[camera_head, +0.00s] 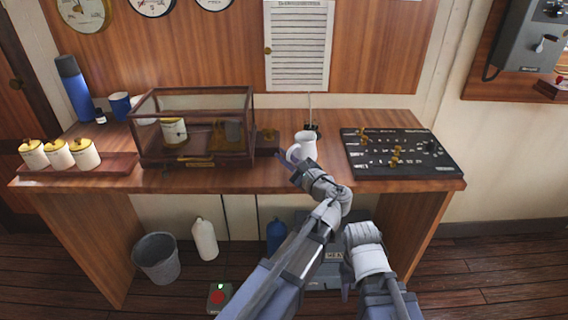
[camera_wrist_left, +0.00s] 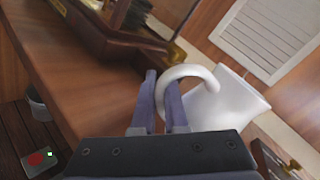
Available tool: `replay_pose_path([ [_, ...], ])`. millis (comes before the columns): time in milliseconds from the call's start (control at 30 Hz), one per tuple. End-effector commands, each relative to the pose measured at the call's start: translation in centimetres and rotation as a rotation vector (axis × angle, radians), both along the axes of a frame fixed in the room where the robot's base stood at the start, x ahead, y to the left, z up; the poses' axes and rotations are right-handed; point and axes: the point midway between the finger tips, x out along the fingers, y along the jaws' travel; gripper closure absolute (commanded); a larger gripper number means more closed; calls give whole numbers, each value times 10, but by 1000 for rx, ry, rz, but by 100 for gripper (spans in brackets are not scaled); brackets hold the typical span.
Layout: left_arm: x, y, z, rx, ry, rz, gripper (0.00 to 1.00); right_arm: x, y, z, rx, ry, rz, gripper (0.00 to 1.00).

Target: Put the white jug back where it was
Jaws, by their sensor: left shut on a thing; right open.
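The white jug (camera_head: 309,146) is over the desk, between the glass case and the dark panel. In the left wrist view the jug (camera_wrist_left: 228,105) shows with its curved handle between my fingers. My left gripper (camera_head: 290,160) is shut on the jug's handle; it also shows in the left wrist view (camera_wrist_left: 160,100). The jug looks roughly upright in the head view. Its base is partly hidden by my gripper, so I cannot tell whether it touches the desk.
The wooden desk (camera_head: 250,181) holds a glass case (camera_head: 195,126) left of the jug and a dark panel (camera_head: 402,153) with brass pieces to the right. Several lidded jars (camera_head: 60,154) and a blue flask (camera_head: 75,90) stand at the left. Bare desk lies along the front.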

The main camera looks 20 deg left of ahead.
Motion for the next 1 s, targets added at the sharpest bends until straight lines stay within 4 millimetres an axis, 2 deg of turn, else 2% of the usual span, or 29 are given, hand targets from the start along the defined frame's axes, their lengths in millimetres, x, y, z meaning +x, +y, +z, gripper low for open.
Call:
replay_pose_path([
  [367, 0, 0, -4, 1, -1, 0, 100, 0, 0, -4, 0, 0, 0, 50],
  [400, 0, 0, -2, 0, 0, 0, 85, 0, 0, -2, 0, 0, 0, 50],
  [633, 0, 0, -2, 0, 0, 0, 59, 0, 0, -2, 0, 0, 0, 50],
  [1000, 0, 0, 1, 0, 0, 0, 59, 0, 0, 1, 0, 0, 0, 50],
])
